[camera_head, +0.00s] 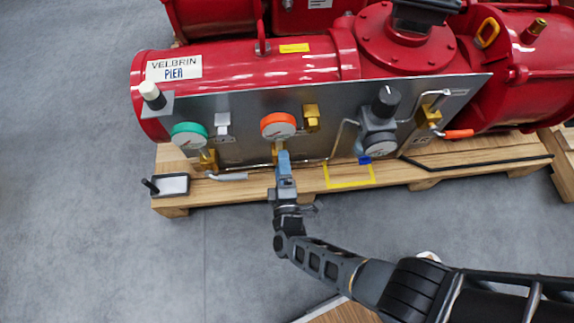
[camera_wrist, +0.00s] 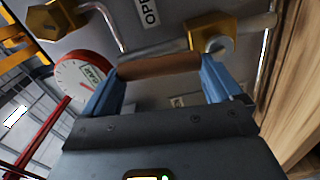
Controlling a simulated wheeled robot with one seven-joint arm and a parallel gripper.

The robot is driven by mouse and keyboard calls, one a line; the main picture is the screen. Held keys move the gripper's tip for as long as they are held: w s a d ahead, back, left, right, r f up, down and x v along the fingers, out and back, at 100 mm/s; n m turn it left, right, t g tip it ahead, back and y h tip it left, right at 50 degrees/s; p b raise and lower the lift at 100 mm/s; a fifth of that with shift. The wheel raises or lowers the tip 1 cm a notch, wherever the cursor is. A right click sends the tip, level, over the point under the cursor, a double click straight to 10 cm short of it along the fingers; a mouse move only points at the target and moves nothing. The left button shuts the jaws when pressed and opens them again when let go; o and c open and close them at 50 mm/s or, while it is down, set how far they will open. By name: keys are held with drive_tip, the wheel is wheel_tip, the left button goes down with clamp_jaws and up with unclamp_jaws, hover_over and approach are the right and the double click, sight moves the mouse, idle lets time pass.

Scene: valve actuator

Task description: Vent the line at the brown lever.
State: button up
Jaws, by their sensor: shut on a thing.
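The brown lever (camera_wrist: 158,65) lies across the wrist view, with its brass valve (camera_wrist: 212,32) at its right end. My gripper (camera_wrist: 162,76) has its blue fingers at the two ends of the brown grip and is shut on it. In the head view my gripper (camera_head: 284,160) reaches the lower edge of the grey panel, just below the orange-rimmed gauge (camera_head: 278,126). The gripper hides most of the lever there. The gauge also shows at the left of the wrist view (camera_wrist: 82,75). A label reading "OPE" (camera_wrist: 148,12), cut off, is above the lever.
The grey panel (camera_head: 240,110) also carries a green-rimmed gauge (camera_head: 189,135), a black knob (camera_head: 386,101), a blue handle (camera_head: 364,159) and an orange-red lever (camera_head: 458,134). Thin pipes run close by. A wooden pallet (camera_head: 400,177) lies underneath. The floor at the left is clear.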

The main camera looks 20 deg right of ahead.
drive_tip(key=shift+a+f+n, duration=0.1)
drive_tip(key=shift+a+n, duration=0.25)
drive_tip(key=shift+n, duration=0.25)
drive_tip(key=o, duration=1.2)
drive_tip(key=shift+w, duration=0.1)
drive_tip(key=shift+c, duration=0.2)
drive_tip(key=p+v, duration=0.1)
drive_tip(key=v, duration=0.7)
drive_tip(key=shift+d, duration=0.1)
